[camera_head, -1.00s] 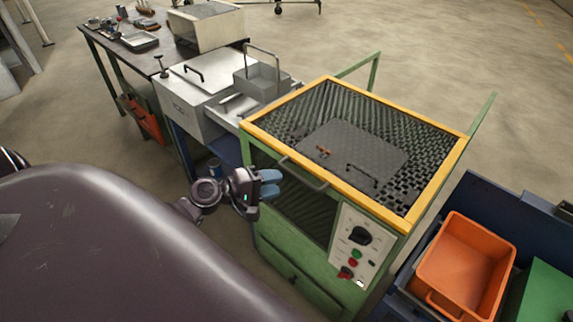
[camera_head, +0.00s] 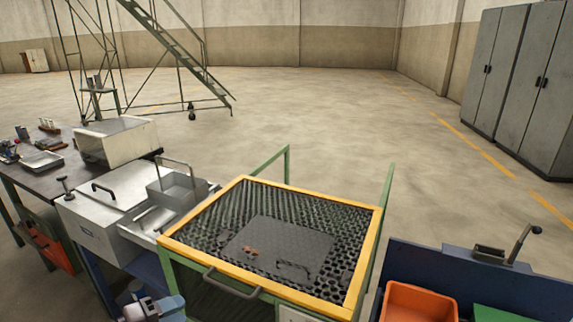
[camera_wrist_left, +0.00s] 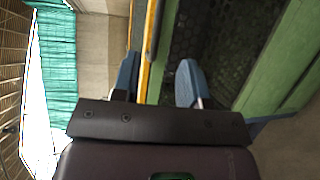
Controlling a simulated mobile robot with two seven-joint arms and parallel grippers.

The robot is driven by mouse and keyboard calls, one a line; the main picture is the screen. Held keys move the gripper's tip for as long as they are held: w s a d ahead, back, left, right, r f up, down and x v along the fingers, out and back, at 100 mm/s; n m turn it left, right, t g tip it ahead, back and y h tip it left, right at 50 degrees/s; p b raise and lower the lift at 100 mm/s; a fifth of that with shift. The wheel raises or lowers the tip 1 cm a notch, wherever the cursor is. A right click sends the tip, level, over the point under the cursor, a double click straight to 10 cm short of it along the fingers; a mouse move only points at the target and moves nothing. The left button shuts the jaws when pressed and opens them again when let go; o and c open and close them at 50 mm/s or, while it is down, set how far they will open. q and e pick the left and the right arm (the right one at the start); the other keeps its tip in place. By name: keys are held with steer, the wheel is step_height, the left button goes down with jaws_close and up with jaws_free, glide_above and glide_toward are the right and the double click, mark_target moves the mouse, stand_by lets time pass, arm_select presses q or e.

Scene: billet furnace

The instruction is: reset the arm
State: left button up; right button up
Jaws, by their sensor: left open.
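My left gripper (camera_head: 158,310) shows at the bottom edge of the head view, in front of the green furnace with the yellow-rimmed top (camera_head: 262,291). In the left wrist view its two blue fingers (camera_wrist_left: 157,82) stand apart with nothing between them. Beyond the fingers are the furnace's yellow edge (camera_wrist_left: 146,62) and green frame (camera_wrist_left: 282,62). The gripper looks clear of the furnace, though the exact gap cannot be told. My right gripper is in neither view.
A metal box with a lid (camera_head: 105,213) and a dark workbench (camera_head: 70,177) stand left of the furnace. An orange bin (camera_head: 419,301) and a blue cart (camera_head: 530,292) are at the right. Grey cabinets (camera_head: 520,75) and green stairs (camera_head: 178,42) stand behind, with open floor between.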

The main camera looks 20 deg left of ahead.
arm_select(q)
step_height(320, 180, down, 9)
steer(key=s+m+g+y, duration=0.1)
steer(key=m+y, duration=0.5)
steer(key=m, duration=0.3)
steer(key=s+d+f+m+g+y, duration=0.1)
steer(key=s+d+f+m, duration=0.4)
steer(key=d, duration=0.5)
steer(key=shift+s+d+f, duration=0.15)
steer(key=shift+s+d, duration=0.05)
steer(key=shift+s, duration=0.35)
